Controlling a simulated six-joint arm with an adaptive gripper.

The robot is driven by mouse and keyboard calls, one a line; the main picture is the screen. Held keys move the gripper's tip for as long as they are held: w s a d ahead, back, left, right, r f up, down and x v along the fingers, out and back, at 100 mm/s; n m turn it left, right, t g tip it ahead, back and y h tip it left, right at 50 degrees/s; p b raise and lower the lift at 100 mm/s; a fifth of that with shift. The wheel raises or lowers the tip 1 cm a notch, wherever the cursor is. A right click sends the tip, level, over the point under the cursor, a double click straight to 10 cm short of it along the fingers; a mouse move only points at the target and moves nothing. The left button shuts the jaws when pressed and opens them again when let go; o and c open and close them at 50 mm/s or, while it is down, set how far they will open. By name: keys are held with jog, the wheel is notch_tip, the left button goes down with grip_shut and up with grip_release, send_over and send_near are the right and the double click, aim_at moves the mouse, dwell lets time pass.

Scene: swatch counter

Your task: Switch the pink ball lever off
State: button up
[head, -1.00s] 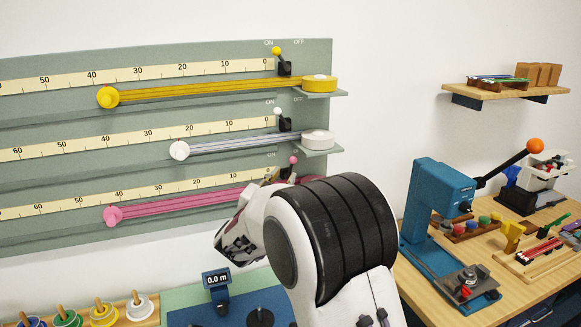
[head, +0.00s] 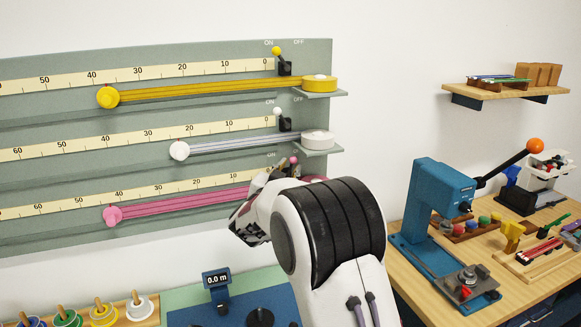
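The pink ball lever (head: 294,160) is on the lowest row of the grey-green wall panel (head: 200,64), near its right end. Only its small pink ball and a bit of its stem show above my arm. An ON mark shows to its left; its base is hidden. My gripper (head: 250,214) is in front of the panel, below and left of the ball. My white and black arm hides part of it, and its fingers are too unclear to tell open from shut. I cannot tell whether it touches the lever.
Above are the white ball lever (head: 278,112) and the yellow ball lever (head: 277,52), with yellow (head: 320,84) and white (head: 317,140) rolls on small ledges beside them. A blue press (head: 440,200) with an orange-ended handle stands on the wooden table at right.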

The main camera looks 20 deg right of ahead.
jog(key=shift+x, duration=0.95)
grip_shut()
jog(key=shift+d+m+g+y, duration=0.45)
jog(key=shift+m+g+y, duration=0.15)
jog(key=shift+m, duration=0.5)
jog(key=shift+d+f+m+y, duration=0.2)
jog(key=shift+m+y, duration=0.1)
jog(key=shift+m, duration=0.1)
